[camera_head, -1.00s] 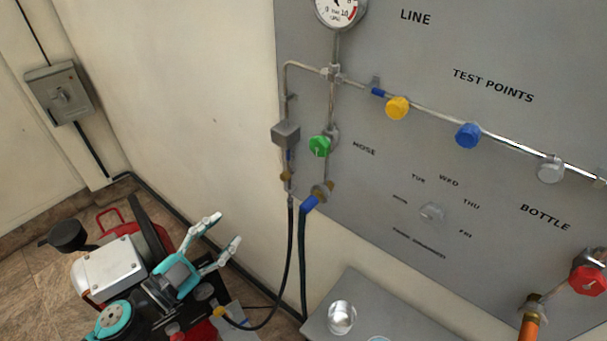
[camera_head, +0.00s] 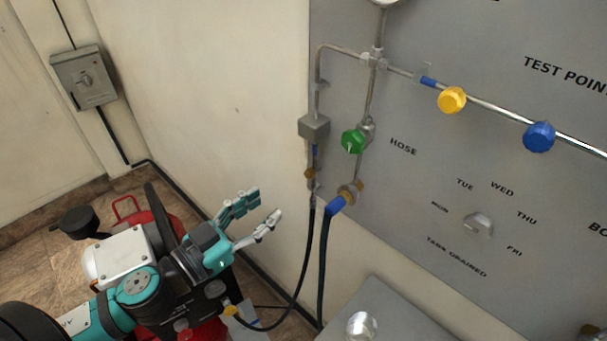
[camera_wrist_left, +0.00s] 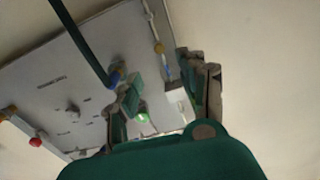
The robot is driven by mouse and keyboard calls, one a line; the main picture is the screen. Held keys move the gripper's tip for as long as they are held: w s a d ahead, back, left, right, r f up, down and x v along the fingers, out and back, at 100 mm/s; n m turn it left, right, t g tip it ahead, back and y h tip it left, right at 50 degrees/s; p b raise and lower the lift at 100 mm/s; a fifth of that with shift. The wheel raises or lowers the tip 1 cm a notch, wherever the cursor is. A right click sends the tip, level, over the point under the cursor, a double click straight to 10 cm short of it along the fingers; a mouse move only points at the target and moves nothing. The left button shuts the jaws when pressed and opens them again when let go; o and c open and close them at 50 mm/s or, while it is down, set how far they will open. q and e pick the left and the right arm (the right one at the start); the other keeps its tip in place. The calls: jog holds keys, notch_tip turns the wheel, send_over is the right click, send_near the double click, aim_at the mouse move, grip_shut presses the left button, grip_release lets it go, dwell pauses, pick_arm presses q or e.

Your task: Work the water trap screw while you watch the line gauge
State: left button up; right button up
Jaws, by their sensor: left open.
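The grey box (camera_head: 314,127) on the thin left pipe looks like the water trap. A small brass part (camera_head: 310,173) below it may be its screw; I cannot be sure. Only the bottom rim of the line gauge (camera_head: 385,2) shows at the top edge of the head view, so its needle is hidden. My left gripper (camera_head: 259,209) is open and empty, left of and below the brass part and apart from it. In the left wrist view its two fingers (camera_wrist_left: 166,95) are spread before the panel. My right gripper is not in view.
The green hose valve (camera_head: 353,141) sits right of the trap. Dark hoses (camera_head: 324,260) hang below both pipes. Yellow (camera_head: 452,100) and blue (camera_head: 539,137) knobs line the test pipe. A grey box top (camera_head: 385,310) stands below the panel. Bare wall lies left of the trap.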

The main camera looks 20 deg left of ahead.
aim_at(307, 176)
pick_arm(q)
jog(key=p+x, duration=0.4)
jog(key=x, duration=0.6)
jog(key=shift+r+p, duration=0.1)
jog(key=shift+p, duration=0.2)
jog(key=shift+w+d, duration=0.35)
jog(key=shift+w, duration=0.25)
grip_shut()
